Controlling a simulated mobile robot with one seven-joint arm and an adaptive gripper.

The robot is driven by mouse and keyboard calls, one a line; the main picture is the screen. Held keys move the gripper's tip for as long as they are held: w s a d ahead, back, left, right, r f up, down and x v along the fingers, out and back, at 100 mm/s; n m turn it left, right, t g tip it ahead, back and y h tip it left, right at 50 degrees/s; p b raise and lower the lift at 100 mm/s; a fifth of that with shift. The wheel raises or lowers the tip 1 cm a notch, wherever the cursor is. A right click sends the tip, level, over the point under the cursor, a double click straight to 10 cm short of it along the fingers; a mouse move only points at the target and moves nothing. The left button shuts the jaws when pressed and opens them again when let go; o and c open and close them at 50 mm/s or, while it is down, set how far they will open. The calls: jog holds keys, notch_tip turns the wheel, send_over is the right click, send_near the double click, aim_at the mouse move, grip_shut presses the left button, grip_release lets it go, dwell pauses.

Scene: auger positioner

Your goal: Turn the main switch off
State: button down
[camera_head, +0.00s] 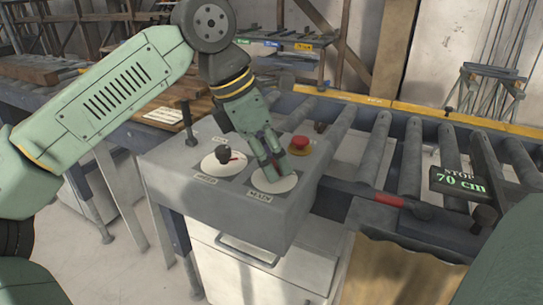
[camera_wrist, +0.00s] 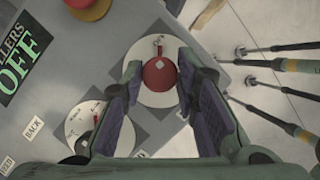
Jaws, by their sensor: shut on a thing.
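The main switch shows in the wrist view as a red knob (camera_wrist: 158,75) on a round white dial (camera_wrist: 139,50). In the head view its white dial (camera_head: 285,184) sits at the front of the grey control box, above a "MAIN" label (camera_head: 259,197). My gripper (camera_head: 274,166) points down over this dial. Its fingers (camera_wrist: 160,82) are on both sides of the red knob and shut on it. The fingers hide most of the knob in the head view. A small red mark (camera_wrist: 160,48) shows near the dial's far edge. The exact switch setting is hard to read.
A red emergency button (camera_head: 299,143) stands close behind my gripper. A second dial with a black knob (camera_head: 223,155) is to its left, and a black lever (camera_head: 188,125) further left.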

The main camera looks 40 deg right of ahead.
jog(key=c, duration=1.3)
grip_release()
jog(key=v, duration=1.2)
